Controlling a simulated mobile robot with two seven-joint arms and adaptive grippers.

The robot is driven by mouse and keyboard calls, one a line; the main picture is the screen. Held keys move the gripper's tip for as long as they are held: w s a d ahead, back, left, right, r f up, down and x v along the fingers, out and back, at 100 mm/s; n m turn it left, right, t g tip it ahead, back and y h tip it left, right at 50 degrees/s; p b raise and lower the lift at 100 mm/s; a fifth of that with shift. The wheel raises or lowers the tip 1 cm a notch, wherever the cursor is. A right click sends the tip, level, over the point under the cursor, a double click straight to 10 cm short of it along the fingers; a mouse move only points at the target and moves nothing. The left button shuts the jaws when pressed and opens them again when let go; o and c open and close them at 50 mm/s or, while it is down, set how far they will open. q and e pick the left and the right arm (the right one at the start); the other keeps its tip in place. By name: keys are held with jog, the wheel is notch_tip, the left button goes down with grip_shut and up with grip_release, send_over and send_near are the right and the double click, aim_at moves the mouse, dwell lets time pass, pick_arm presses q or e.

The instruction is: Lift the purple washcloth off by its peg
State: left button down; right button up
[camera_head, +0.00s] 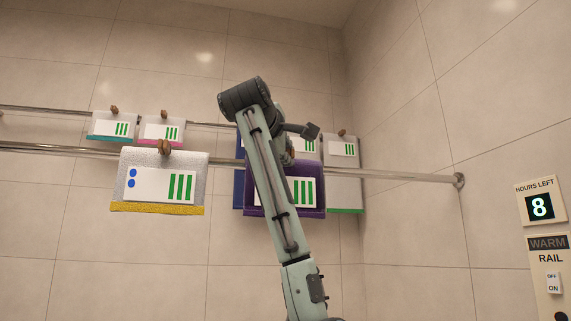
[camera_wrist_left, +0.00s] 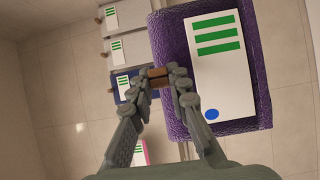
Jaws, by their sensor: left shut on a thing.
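The purple washcloth (camera_head: 310,212) hangs on the front rail in the head view, partly hidden behind my left arm. It carries a white label with green bars. In the left wrist view the washcloth (camera_wrist_left: 173,45) fills the upper right, with a blue dot also showing on its label. My left gripper (camera_wrist_left: 158,77) is shut on the brown wooden peg (camera_wrist_left: 157,72) at the washcloth's edge by the rail. The cloth appears still at the rail; any gap is too hidden to tell. My right gripper is not in view.
A white and yellow washcloth (camera_head: 158,207) hangs on the front rail (camera_head: 395,175) to the left. Teal-edged (camera_head: 100,136), pink-edged (camera_head: 160,142), blue (camera_head: 239,190) and green-edged (camera_head: 345,195) cloths hang behind. A wall panel (camera_head: 541,207) reads 8 hours left.

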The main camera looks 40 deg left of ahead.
pick_arm(q)
notch_tip(320, 180, up, 5)
jog(key=shift+s+f, duration=0.1)
notch_tip(320, 180, up, 13)
dwell(0.5)
jog(key=s+d+b, duration=0.2)
jog(key=s+d, duration=0.5)
jog(key=d, duration=0.2)
jog(key=shift+s, duration=0.35)
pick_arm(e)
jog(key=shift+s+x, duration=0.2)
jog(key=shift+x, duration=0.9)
pick_arm(q)
jog(key=shift+f, duration=0.1)
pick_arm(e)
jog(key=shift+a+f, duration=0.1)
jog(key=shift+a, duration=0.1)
